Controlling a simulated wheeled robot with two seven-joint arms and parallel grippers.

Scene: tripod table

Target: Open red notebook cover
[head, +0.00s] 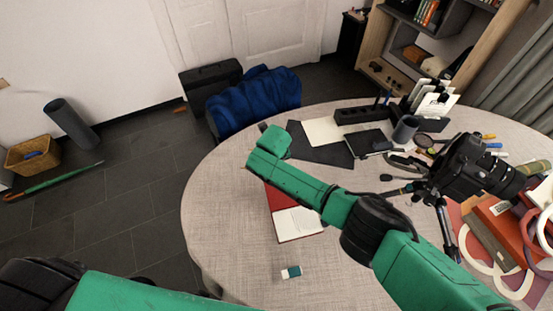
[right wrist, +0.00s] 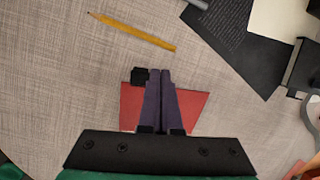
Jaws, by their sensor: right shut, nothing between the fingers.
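The red notebook (head: 280,200) lies on the round table, partly hidden under my right arm in the head view. A white page (head: 298,222) shows on its near part, with a thin red edge around it. The far part is plain red, so the cover appears to lie folded open away from the page. In the right wrist view, the red cover (right wrist: 194,106) spreads on both sides of my right gripper (right wrist: 160,74). That gripper is shut and empty above the cover; I cannot tell whether it touches. My left gripper is out of view.
A yellow pencil (right wrist: 132,33) lies beyond the right fingertips. A dark sheet (head: 322,148) lies behind the notebook. A small eraser (head: 291,272) lies in front. A camera (head: 470,165) on a tripod and clutter fill the right side. The table's left side is clear.

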